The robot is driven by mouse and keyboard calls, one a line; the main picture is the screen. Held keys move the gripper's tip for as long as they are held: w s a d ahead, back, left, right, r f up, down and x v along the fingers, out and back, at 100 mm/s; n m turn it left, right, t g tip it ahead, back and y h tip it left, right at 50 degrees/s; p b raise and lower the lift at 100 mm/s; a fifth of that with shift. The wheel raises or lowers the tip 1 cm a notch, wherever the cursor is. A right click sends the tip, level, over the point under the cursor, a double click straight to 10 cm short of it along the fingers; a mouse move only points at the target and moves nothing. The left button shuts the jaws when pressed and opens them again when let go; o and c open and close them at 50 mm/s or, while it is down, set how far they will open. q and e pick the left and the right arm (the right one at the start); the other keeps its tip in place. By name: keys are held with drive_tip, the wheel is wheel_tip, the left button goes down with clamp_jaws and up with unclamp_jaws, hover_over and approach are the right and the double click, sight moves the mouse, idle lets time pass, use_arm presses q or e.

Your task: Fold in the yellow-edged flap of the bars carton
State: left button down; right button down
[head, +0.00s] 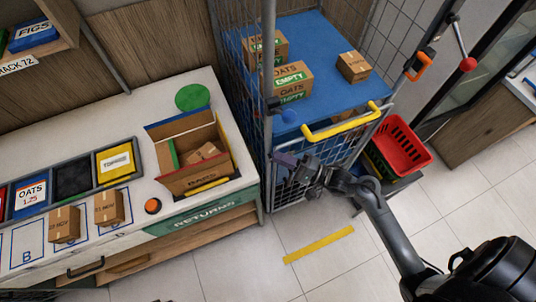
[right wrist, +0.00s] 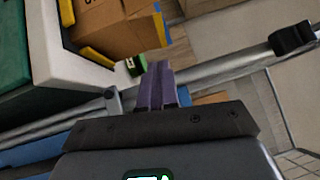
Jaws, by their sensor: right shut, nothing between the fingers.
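The open bars carton (head: 192,181) stands on the returns counter, with small brown boxes (head: 203,152) inside. Its flaps carry coloured edges: blue at the back, green at the left, and a yellow strip (head: 208,186) along the front. In the right wrist view, part of the carton (right wrist: 115,25) shows at the top, with yellow edging (right wrist: 98,54) beside the counter. My right gripper (head: 288,160) is right of the carton, by the cage trolley, apart from the carton. Its purple fingers (right wrist: 157,85) are shut and empty. My left gripper is not in view.
The wire cage trolley (head: 322,146) with a yellow handle (head: 340,123) stands right of the counter; oats boxes (head: 288,78) sit on its blue shelf. A red basket (head: 400,145) stands far right.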

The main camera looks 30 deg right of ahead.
sight(229, 145)
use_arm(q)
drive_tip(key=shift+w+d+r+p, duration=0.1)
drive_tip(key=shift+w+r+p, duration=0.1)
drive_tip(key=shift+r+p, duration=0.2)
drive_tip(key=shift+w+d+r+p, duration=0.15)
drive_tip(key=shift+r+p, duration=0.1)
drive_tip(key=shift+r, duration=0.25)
use_arm(e)
drive_tip(key=shift+s+a+r+x, duration=0.1)
drive_tip(key=shift+s+a+x, duration=0.2)
drive_tip(key=shift+x, duration=1.7)
drive_tip(key=shift+s+a+r+x, duration=0.1)
drive_tip(key=shift+s+a+x, duration=0.25)
drive_tip(key=shift+x, duration=1.6)
drive_tip(key=shift+s+a+r+x, duration=0.15)
drive_tip(key=shift+a+x, duration=0.3)
drive_tip(key=shift+x, duration=1.55)
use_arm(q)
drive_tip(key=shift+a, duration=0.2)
use_arm(e)
drive_tip(key=shift+f, duration=0.1)
